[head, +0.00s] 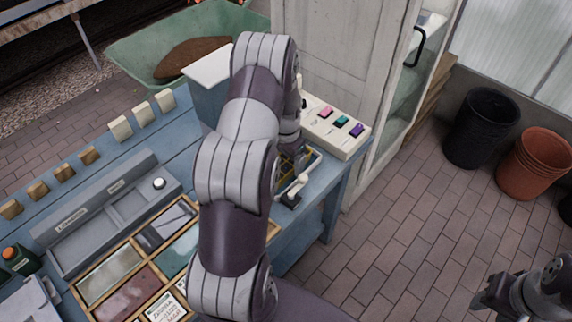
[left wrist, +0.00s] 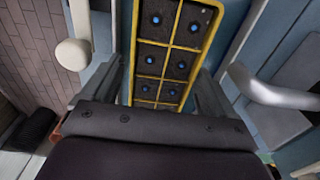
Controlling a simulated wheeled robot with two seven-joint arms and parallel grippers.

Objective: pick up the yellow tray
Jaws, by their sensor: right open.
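The yellow tray (left wrist: 172,47) is a long frame with dark compartments, each with a blue dot. In the left wrist view it runs up the middle, between the two fingers of my left gripper (left wrist: 162,88). The fingers are apart, one along each long side; I cannot tell whether they touch it. In the head view, a small part of the tray (head: 314,160) shows beside my left gripper (head: 291,148), at the blue table's right side; my arm hides the rest. My right gripper (head: 487,293) is open and empty at the lower right, over the floor.
A white box with coloured pieces (head: 335,128) stands just behind the tray. A white-knobbed lever (head: 295,190) is in front. A wooden divided case (head: 108,250) and grey organiser (head: 75,224) fill the table's left. Black (head: 478,130) and terracotta (head: 530,165) pots stand right; floor between is clear.

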